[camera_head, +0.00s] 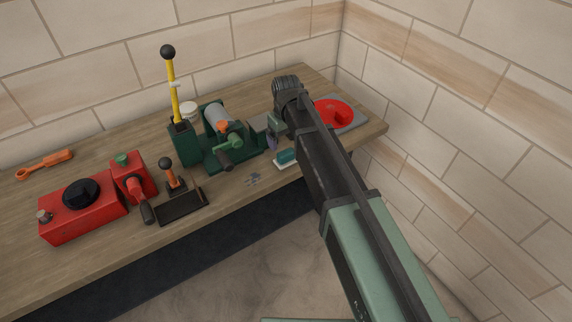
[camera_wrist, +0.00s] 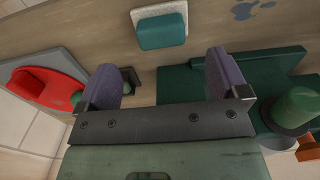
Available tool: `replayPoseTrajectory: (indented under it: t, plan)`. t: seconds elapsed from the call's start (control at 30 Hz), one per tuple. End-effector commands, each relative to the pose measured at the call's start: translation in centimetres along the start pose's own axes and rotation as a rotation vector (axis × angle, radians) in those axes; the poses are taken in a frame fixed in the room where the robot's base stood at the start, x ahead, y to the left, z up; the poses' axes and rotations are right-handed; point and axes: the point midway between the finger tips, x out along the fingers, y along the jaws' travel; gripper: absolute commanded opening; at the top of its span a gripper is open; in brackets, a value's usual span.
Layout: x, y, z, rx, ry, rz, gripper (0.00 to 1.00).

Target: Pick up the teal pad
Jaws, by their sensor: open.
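The teal pad (camera_head: 287,156) lies on a small pale tray (camera_head: 283,166) near the front edge of the wooden bench. In the wrist view the teal pad (camera_wrist: 162,31) rests on the pale tray (camera_wrist: 181,10) at the top middle, beyond the fingertips. My gripper (camera_wrist: 164,76) is open and empty, with two purple-grey fingers apart. The pad lies ahead of the gap between the fingers and is not between them. In the head view my gripper (camera_head: 272,138) is partly hidden by my arm, just behind the pad.
A green machine (camera_head: 225,135) stands just left of my gripper. A red round plate (camera_head: 333,110) on a grey base is at the right. A yellow lever (camera_head: 173,90) rises at the back. Red boxes (camera_head: 82,208) and a dark tray (camera_head: 181,206) stand farther left. Grey marks (camera_head: 253,179) show on the bench.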

Motion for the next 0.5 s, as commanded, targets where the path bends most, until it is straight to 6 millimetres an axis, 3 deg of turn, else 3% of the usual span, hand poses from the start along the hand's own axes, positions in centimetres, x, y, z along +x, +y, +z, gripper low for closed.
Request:
replayPoseTrajectory:
  t: [0.03,0.27,0.5]
  plan:
    - [1.9,0.0,0.0,0.000,0.000,0.000,0.93]
    - [2.5,0.0,0.0,0.001,0.000,0.000,0.93]
    - [7.1,-0.1,0.0,0.002,0.000,0.000,0.93]
